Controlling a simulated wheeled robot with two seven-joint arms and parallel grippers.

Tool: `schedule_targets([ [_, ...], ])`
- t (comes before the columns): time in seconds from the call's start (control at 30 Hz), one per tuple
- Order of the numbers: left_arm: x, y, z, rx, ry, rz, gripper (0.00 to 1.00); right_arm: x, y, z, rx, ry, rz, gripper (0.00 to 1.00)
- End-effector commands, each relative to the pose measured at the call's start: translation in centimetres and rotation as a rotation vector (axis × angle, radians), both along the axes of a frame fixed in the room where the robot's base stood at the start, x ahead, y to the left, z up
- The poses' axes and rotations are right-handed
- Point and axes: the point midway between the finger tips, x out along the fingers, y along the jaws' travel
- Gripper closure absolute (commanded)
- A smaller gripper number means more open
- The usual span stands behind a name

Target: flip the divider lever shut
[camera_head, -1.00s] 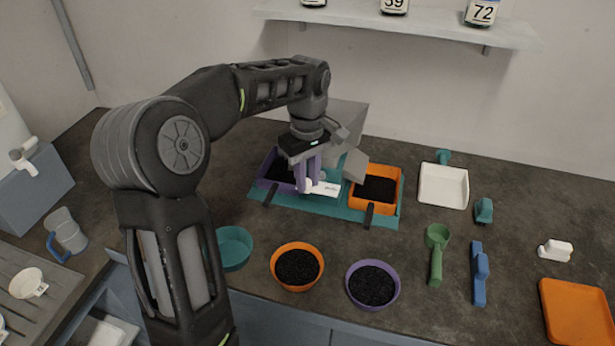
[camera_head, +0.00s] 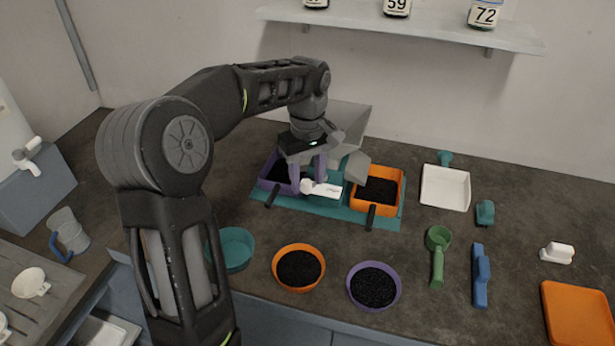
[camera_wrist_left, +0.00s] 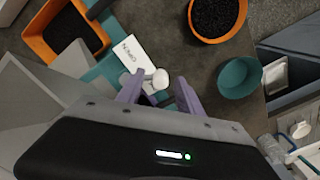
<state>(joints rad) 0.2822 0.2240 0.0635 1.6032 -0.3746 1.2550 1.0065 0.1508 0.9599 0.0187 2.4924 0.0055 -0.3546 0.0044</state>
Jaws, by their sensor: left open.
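The sieve shaker has a grey hopper (camera_head: 345,118) on a teal base (camera_head: 338,209). The white divider lever (camera_head: 328,191) has a round knob at its left end. In the left wrist view a white plate (camera_wrist_left: 142,54) beside the knob (camera_wrist_left: 160,78) reads OPEN. My left gripper (camera_head: 308,180) is open, its purple fingers pointing down at the knob. In the left wrist view the fingertips (camera_wrist_left: 159,84) lie on either side of the knob; contact cannot be told. My right gripper is not in view.
A purple tray (camera_head: 268,184) and an orange tray (camera_head: 396,202), both with dark grains, flank the lever. An orange bowl (camera_head: 298,248), a purple bowl (camera_head: 353,298) and a teal bowl (camera_head: 233,266) stand in front. A green scoop (camera_head: 438,268) lies to the right.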

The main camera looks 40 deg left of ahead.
Motion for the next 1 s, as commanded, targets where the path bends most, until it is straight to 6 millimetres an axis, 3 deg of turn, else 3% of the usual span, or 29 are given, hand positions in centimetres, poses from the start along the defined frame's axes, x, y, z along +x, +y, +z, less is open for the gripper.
schedule_targets([
  [0.27,0.1,0.0,1.0,0.000,-0.001,0.000,0.57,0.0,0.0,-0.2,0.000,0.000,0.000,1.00],
  [0.53,0.1,0.0,5.4,0.000,-0.004,0.000,0.57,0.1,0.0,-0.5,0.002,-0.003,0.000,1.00],
  [0.63,0.0,0.0,7.3,0.000,0.000,0.000,0.57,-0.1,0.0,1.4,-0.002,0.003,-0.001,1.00],
  [1.0,0.0,0.0,7.8,0.000,0.000,0.000,0.57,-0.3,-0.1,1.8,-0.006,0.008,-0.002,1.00],
])
